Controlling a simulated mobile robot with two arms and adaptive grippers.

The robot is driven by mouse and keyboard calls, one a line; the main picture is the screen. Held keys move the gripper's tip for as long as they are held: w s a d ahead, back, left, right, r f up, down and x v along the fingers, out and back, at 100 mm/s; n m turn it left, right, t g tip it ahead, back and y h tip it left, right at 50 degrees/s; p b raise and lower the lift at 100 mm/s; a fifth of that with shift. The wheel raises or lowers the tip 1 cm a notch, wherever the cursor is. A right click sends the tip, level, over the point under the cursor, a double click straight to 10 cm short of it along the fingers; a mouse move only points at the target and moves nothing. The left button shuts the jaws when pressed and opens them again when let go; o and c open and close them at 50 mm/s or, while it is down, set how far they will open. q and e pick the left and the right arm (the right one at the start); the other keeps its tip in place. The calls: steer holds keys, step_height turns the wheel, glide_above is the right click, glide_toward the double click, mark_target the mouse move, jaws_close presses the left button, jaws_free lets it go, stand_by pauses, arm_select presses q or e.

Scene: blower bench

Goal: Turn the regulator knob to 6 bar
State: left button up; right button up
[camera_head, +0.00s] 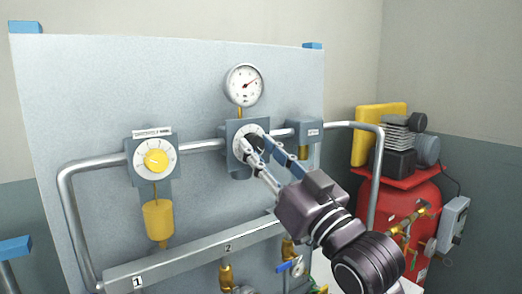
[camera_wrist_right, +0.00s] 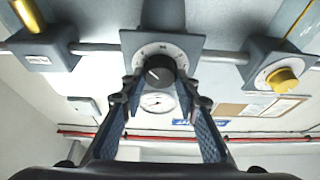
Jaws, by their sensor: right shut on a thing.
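The regulator has a white dial (camera_head: 240,132) on a grey block in the middle of the panel. Its dark round knob (camera_wrist_right: 159,68) shows in the right wrist view, with a pale pointer line. My right gripper (camera_head: 262,150) reaches in from the lower right. In the wrist view the right gripper (camera_wrist_right: 160,82) has a finger on each side of the knob and is shut on it. The fingers hide most of the knob in the head view. My left gripper is out of view.
A second dial with a yellow knob (camera_head: 156,160) sits to the left, above a yellow cup (camera_head: 158,220). Grey pipe runs across the panel (camera_head: 100,80). A numbered manifold (camera_head: 185,255) lies below. A red compressor tank (camera_head: 405,210) stands at right.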

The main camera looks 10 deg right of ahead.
steer(key=n+g+y, duration=0.1)
steer(key=n, duration=0.2)
steer(key=n+g+y+p, duration=0.1)
steer(key=n+y, duration=0.1)
steer(key=n, duration=0.1)
steer(key=shift+w+d+r, duration=0.1)
steer(key=shift+w+d, duration=0.05)
steer(key=shift+d, duration=0.05)
steer(key=n+g+y+p, duration=0.1)
steer(key=n+p, duration=0.1)
steer(key=n, duration=0.1)
steer(key=shift+r+n, duration=0.15)
steer(key=shift+n, duration=0.25)
steer(key=n+g+p, duration=0.1)
steer(key=n+p, duration=0.1)
steer(key=n+g+p, duration=0.1)
steer(key=n+p, duration=0.1)
steer(key=p, duration=0.1)
steer(key=n+g+y+p, duration=0.1)
steer(key=n+p, duration=0.1)
steer(key=p, duration=0.1)
steer(key=shift+d+r+n, duration=0.1)
steer(key=shift+r+n, duration=0.15)
steer(key=shift+n, duration=0.05)
steer(key=shift+f+n+g+p, duration=0.3)
steer(key=shift+n+p, duration=0.4)
steer(key=shift+p, duration=0.3)
steer(key=o, duration=1.2)
steer(key=shift+w, duration=0.1)
steer(key=shift+c, duration=0.2)
